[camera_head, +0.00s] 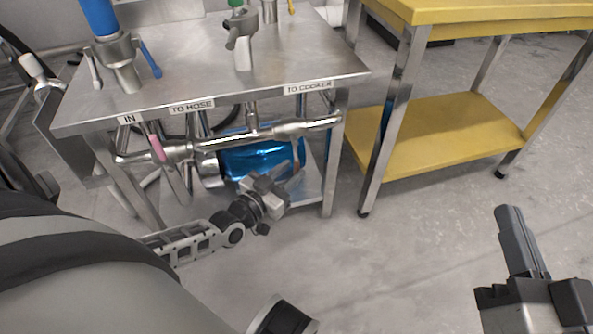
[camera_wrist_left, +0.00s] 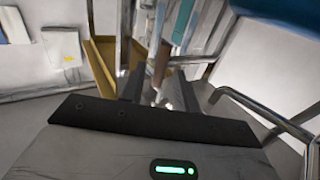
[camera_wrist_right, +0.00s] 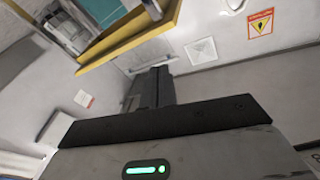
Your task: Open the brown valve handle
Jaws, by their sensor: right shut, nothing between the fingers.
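The brown valve handle (camera_head: 296,154) hangs down from the right part of the steel pipe (camera_head: 308,126), under the table edge by the "TO COOKER" label. My left gripper (camera_head: 284,175) is below the pipe, close to the handle's lower end, with its fingers apart. In the left wrist view, the brown handle (camera_wrist_left: 161,62) shows ahead between the two spread fingers (camera_wrist_left: 158,90). I cannot tell whether a finger touches it. My right gripper (camera_head: 509,210) is shut and empty over the floor at the lower right. The right wrist view shows its closed fingers (camera_wrist_right: 152,84).
A steel table (camera_head: 200,70) carries valves with blue and green parts. A pink handle (camera_head: 157,147) hangs at the pipe's left. A blue cylinder (camera_head: 250,155) lies behind the pipe. A yellow shelf table (camera_head: 455,140) stands at right. Floor between my grippers is clear.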

